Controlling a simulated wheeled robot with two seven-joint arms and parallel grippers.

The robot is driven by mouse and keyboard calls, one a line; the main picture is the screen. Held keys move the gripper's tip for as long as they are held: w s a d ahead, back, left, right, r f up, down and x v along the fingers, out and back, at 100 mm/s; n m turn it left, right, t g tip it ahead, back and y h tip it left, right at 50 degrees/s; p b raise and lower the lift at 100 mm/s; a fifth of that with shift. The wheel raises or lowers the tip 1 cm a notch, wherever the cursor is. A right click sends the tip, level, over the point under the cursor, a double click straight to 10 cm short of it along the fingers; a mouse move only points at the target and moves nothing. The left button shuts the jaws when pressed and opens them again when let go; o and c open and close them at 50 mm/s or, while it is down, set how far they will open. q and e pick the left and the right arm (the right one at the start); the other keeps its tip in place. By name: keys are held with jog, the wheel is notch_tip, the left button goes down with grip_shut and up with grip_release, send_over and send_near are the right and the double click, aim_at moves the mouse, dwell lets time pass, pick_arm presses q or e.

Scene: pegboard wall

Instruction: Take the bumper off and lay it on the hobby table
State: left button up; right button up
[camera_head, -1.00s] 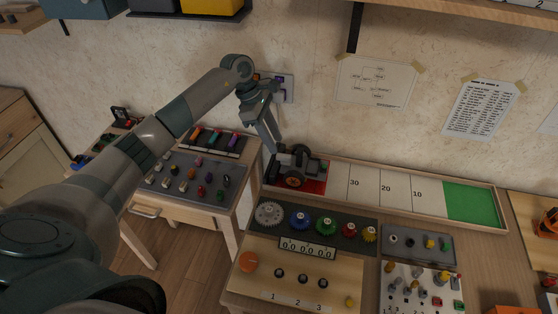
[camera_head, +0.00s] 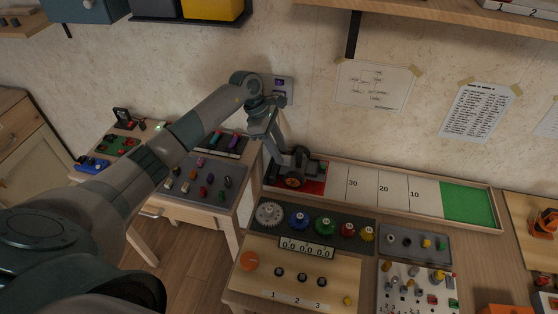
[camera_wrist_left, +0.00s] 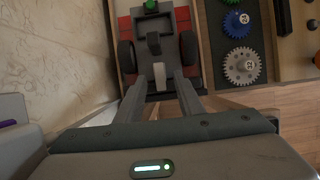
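A dark model car (camera_head: 298,168) with black wheels stands on the red end field (camera_head: 314,187) of a long wooden track on the table. In the left wrist view the car (camera_wrist_left: 153,45) shows from above, with a dark upright piece in its middle. I cannot clearly tell the bumper from the rest of the car's near end. My left gripper (camera_head: 279,156) reaches down to the car's left end. In the wrist view its two fingers (camera_wrist_left: 164,82) stand apart, close to that end. Whether they touch it I cannot tell. My right gripper is not in view.
Beside the track lie a gear panel (camera_head: 340,222) and a grey tray (camera_head: 418,231) with small parts. A lower table at left bears a grey mat (camera_head: 180,194) with several coloured pieces. The track's white fields (camera_head: 385,188) and green end (camera_head: 467,203) are clear.

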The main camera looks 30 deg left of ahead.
pick_arm(q)
jog(key=shift+w+d+f, duration=0.1)
jog(key=shift+d+f, duration=0.15)
jog(key=shift+f, duration=0.4)
jog(key=shift+c, duration=0.3)
grip_shut()
